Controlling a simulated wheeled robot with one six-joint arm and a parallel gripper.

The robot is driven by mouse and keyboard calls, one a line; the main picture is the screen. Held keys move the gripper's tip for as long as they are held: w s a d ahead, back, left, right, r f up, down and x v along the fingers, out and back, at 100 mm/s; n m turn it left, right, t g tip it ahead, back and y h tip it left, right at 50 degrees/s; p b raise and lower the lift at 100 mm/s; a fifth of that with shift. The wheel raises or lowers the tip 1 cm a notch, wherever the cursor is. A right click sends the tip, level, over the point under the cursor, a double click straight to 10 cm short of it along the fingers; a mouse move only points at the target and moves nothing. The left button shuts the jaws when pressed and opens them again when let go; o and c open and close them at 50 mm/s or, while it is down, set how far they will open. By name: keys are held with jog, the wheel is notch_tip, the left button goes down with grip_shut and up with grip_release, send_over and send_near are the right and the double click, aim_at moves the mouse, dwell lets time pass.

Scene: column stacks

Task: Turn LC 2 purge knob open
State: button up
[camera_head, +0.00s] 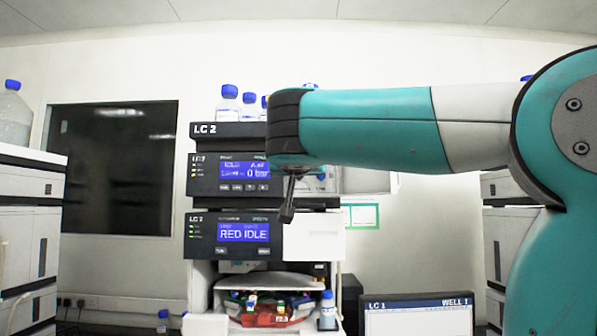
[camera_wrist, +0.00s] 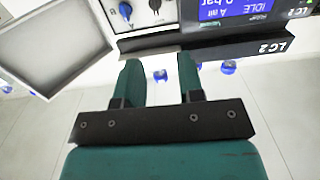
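The LC 2 stack (camera_head: 229,130) stands in the middle of the head view. Its upper module (camera_head: 213,187) has a blue screen, and my arm covers much of its right side. I cannot tell which is the purge knob. My gripper (camera_wrist: 160,62) is open and empty, its fingers apart from both knobs. In the head view my gripper (camera_head: 287,212) hangs before the module's right side.
Blue-capped bottles (camera_head: 228,104) stand on top of the stack. A lower module (camera_head: 205,236) reads RED IDLE, above an open bay with a red tray (camera_head: 262,318). In the wrist view, an open panel-like frame (camera_wrist: 58,45) is at left. An LC 1 monitor (camera_head: 418,318) stands at lower right.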

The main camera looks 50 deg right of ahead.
jog(key=shift+h, duration=0.3)
jog(key=p+x, duration=0.2)
jog(key=x, duration=0.3)
jog(key=p+x, duration=0.3)
jog(key=x, duration=0.2)
jog(key=p+x, duration=0.2)
jog(key=x, duration=0.4)
jog(key=shift+s+d+r+p, duration=0.2)
jog(key=shift+s+d+p, duration=0.1)
jog(key=shift+w+d+f, duration=0.15)
jog(key=shift+w+d, duration=0.25)
jog(key=shift+d, duration=0.05)
grip_shut()
